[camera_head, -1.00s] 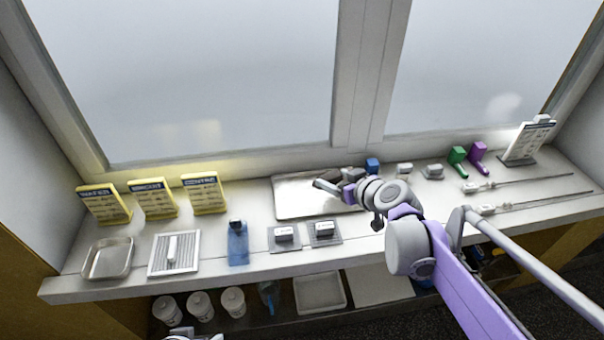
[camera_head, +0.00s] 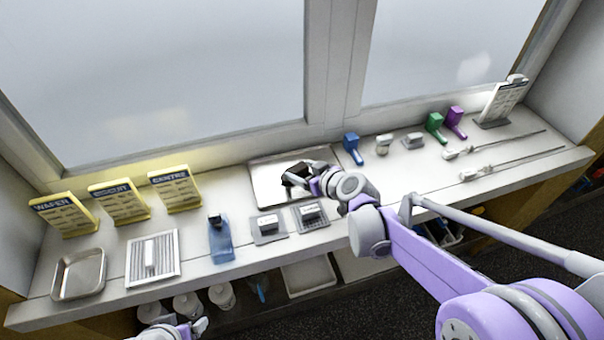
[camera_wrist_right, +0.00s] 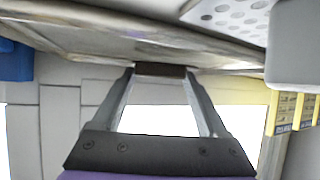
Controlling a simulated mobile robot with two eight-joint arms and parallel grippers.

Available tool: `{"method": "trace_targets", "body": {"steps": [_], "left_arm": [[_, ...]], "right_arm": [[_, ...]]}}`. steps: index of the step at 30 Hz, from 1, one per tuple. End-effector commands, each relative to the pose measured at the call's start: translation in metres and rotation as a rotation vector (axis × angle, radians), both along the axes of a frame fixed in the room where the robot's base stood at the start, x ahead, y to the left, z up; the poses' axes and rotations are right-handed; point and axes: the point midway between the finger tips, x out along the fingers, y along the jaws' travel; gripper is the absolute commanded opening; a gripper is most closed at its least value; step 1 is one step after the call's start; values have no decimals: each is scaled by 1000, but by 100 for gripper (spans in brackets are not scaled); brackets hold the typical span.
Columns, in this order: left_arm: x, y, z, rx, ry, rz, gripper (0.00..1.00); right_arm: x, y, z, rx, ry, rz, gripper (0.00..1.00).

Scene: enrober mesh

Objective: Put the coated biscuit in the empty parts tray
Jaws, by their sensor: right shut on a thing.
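My right gripper (camera_head: 298,178) is shut on a dark brown coated biscuit (camera_head: 294,174), above the large metal tray at the back of the counter. In the right wrist view the biscuit (camera_wrist_right: 160,70) shows as a dark bar between the two fingertips (camera_wrist_right: 160,76). A small, empty metal tray (camera_head: 62,290) lies at the far left of the counter, well apart from the gripper. My left gripper (camera_head: 199,327) just shows at the bottom edge; its jaws cannot be made out.
The large tray (camera_head: 262,188) lies under the right gripper. Blue, green and purple items stand at the right.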

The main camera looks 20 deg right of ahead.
Motion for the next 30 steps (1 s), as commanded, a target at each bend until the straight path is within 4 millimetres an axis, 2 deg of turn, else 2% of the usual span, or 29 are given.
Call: {"method": "trace_targets", "body": {"steps": [3, 12, 13, 16, 17, 25, 30], "left_arm": [[0, 0, -2, 0, 1, 0, 82], [0, 0, -3, 0, 1, 0, 82], [0, 0, -3, 0, 1, 0, 82], [0, 0, -3, 0, 1, 0, 82], [0, 0, -3, 0, 1, 0, 82], [0, 0, -1, 0, 0, 0, 82], [0, 0, 2, 0, -1, 0, 82]], "right_arm": [[0, 0, -9, 0, 0, 0, 45], [0, 0, -10, 0, 0, 0, 45], [0, 0, -10, 0, 0, 0, 80], [0, 0, -10, 0, 0, 0, 98], [0, 0, -10, 0, 0, 0, 100], [0, 0, -7, 0, 0, 0, 100], [-17, -7, 3, 0, 1, -1, 100]]}}
